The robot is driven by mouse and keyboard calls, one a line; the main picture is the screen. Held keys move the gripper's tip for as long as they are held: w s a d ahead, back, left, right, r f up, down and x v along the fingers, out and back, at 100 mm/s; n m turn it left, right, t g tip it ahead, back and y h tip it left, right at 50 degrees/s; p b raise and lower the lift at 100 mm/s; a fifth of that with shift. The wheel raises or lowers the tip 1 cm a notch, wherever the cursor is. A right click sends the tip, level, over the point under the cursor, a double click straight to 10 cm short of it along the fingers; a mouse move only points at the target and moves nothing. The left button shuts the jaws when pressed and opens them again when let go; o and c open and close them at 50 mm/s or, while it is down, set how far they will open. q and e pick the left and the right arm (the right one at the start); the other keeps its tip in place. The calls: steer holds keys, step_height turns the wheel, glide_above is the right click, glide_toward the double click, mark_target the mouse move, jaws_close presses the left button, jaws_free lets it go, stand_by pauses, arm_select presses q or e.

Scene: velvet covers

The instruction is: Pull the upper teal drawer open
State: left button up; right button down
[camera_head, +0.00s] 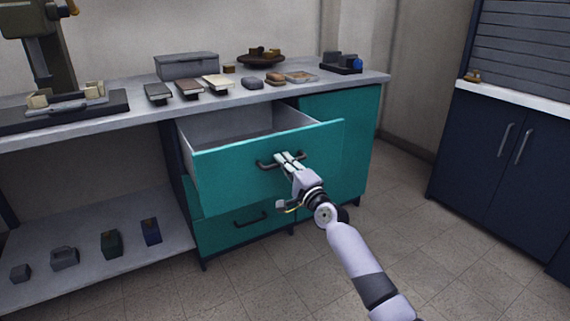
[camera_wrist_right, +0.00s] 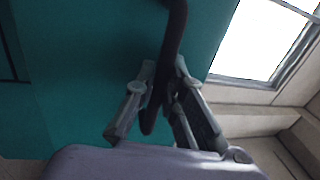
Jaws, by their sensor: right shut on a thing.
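The upper teal drawer (camera_head: 230,162) stands pulled out from the workbench, and its grey inside shows from above, empty where I can see it. My right gripper (camera_head: 284,160) is shut on the dark bar handle (camera_head: 266,164) at the drawer's front. In the right wrist view the handle (camera_wrist_right: 176,40) passes between the two fingers (camera_wrist_right: 163,98), with the teal front behind it. The lower teal drawer (camera_head: 226,228) is closed, with its own dark handle. My left gripper is not in view.
The grey bench top (camera_head: 340,85) holds a grey box (camera_head: 187,66), several small blocks and a dark round dish (camera_head: 261,60). A low shelf (camera_head: 100,262) at left holds several small items. A dark blue cabinet (camera_head: 500,150) stands at right. The tiled floor between is clear.

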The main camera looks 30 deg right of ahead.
stand_by(0.3)
steer(key=c, duration=1.7)
jaws_free()
steer(key=shift+o, duration=0.2)
steer(key=shift+f, duration=0.1)
steer(key=s+f, duration=0.2)
steer(key=s, duration=0.9)
steer(key=shift+s, duration=0.4)
